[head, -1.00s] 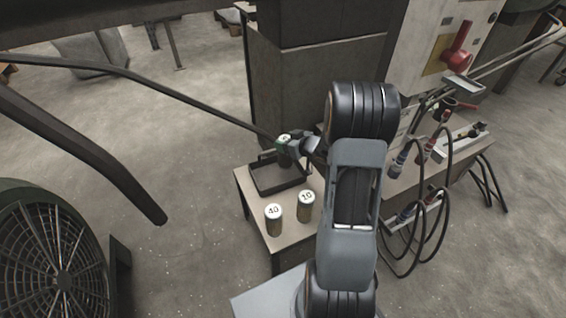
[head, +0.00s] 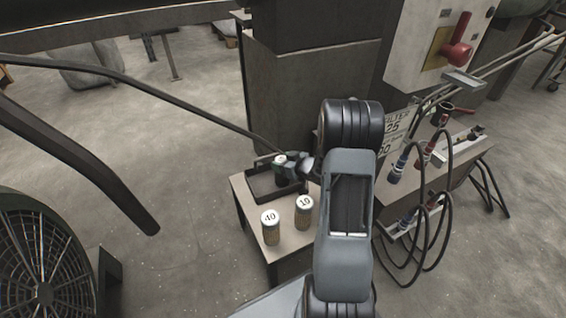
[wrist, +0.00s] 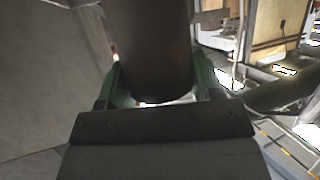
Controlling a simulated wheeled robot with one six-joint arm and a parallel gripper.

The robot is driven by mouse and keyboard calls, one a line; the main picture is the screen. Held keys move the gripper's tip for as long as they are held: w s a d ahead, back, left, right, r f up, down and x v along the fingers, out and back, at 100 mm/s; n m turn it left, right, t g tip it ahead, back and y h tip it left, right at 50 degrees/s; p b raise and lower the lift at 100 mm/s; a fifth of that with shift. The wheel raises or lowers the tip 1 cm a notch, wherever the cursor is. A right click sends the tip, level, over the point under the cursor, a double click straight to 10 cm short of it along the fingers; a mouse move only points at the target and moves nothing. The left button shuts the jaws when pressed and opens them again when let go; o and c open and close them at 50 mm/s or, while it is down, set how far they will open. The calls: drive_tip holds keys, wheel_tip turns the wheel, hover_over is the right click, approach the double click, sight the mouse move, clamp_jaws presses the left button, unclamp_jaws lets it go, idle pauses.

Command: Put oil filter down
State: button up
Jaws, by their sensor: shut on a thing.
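My gripper (wrist: 153,98) is shut on the oil filter (wrist: 150,50), a dark cylinder between the green fingers in the wrist view. In the head view the filter (head: 281,167) shows a pale top beside my gripper (head: 288,164). It is over or in the black tray (head: 262,197) at the back of the small table (head: 245,215). I cannot tell whether its base touches the tray floor. Two other filters stand upright in front of the tray, one marked 40 (head: 270,228) and one marked 10 (head: 303,213).
A dark cabinet (head: 310,90) stands behind the table. To the right is a bench with looped hoses (head: 430,215) and a panel with a red lever (head: 459,45). A large fan (head: 45,250) and dark bent bars (head: 80,165) are at the left.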

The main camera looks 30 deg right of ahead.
drive_tip(key=o, duration=1.3)
drive_tip(key=shift+r, duration=0.3)
drive_tip(key=p+v, duration=0.3)
drive_tip(key=v, duration=0.4)
wheel_tip(320, 180, up, 9)
drive_tip(key=s+a+m+g+h, duration=0.2)
drive_tip(key=a+m+g+h, duration=0.15)
drive_tip(key=h, duration=0.35)
drive_tip(key=s+a+r+g, duration=0.1)
drive_tip(key=s+a+g, duration=0.1)
drive_tip(key=s+a, duration=0.2)
drive_tip(key=s+a+r+g+y, duration=0.1)
drive_tip(key=s+a+g, duration=0.1)
drive_tip(key=s+a, duration=0.2)
drive_tip(key=s+a+r+g+y, duration=0.1)
drive_tip(key=s+a+r+g, duration=0.1)
drive_tip(key=s+a, duration=0.3)
drive_tip(key=shift+s+r+m+g, duration=0.1)
drive_tip(key=shift+s+m+g, duration=0.2)
drive_tip(key=shift+s, duration=0.85)
